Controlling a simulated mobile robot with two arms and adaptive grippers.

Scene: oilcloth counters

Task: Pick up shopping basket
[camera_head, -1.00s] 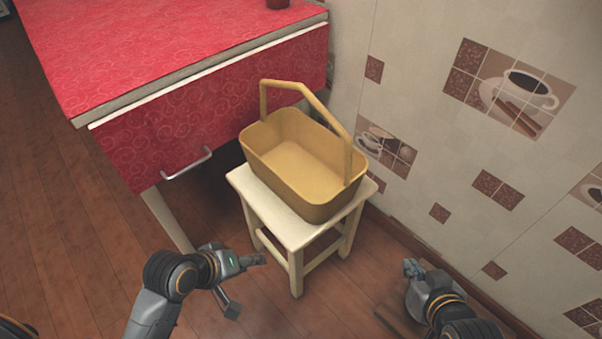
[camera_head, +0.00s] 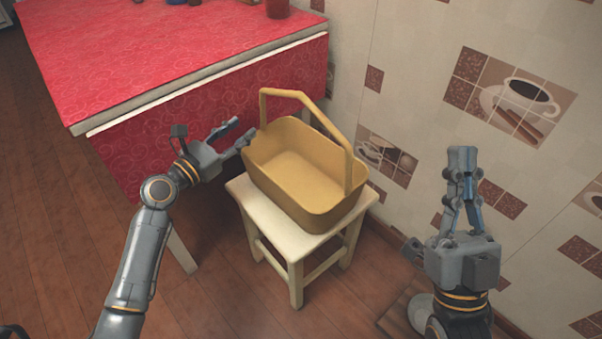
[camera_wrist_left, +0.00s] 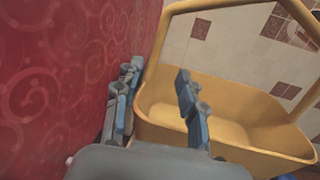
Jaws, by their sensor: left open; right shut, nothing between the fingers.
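The yellow shopping basket (camera_head: 312,207) stands upright and empty on a small cream stool (camera_head: 262,214), with its handle raised over it. My left gripper (camera_head: 243,133) is open at the basket's left side, close to the rim. In the left wrist view the basket (camera_wrist_left: 240,143) fills the right part, and my left gripper (camera_wrist_left: 158,88) has one finger in front of the basket and the other towards the red cloth. I cannot tell whether it touches the rim. My right gripper (camera_head: 462,152) is shut and empty, pointing up, right of the stool and apart from the basket.
A table with a red patterned cloth (camera_head: 130,60) stands at the back left, close to the basket and my left gripper. A tiled wall (camera_head: 420,60) runs behind and to the right. Wooden floor (camera_head: 230,300) lies clear in front of the stool.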

